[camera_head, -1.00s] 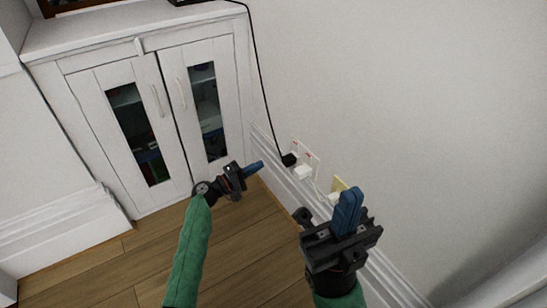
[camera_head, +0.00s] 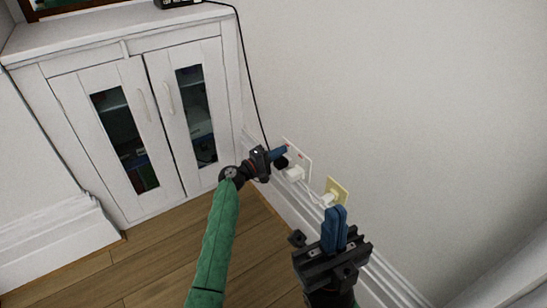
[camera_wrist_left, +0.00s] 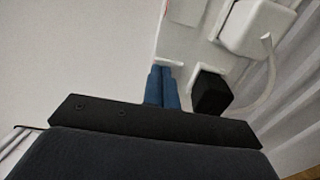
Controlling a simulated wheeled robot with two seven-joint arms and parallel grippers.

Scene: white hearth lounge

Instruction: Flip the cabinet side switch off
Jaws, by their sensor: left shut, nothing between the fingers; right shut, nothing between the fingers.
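A white double socket plate (camera_head: 304,158) is on the wall to the right of the white cabinet (camera_head: 112,75). It holds a black plug (camera_head: 281,163) on the cabinet side and a white plug (camera_head: 294,173). My left gripper (camera_head: 283,150) is shut and empty, its blue fingertips at the plate's cabinet side, just above the black plug. In the left wrist view the closed fingers (camera_wrist_left: 162,75) reach the plate beside the black plug (camera_wrist_left: 211,92); contact is unclear. The cabinet-side switch is mostly hidden by the fingertips. My right gripper (camera_head: 336,212) is shut and empty, further right.
A yellow socket (camera_head: 338,190) with a white plug (camera_head: 327,199) is lower right on the wall, near my right gripper in the picture. A black cable (camera_head: 252,75) runs down from the cabinet top to the black plug. Wooden floor (camera_head: 165,250) lies below.

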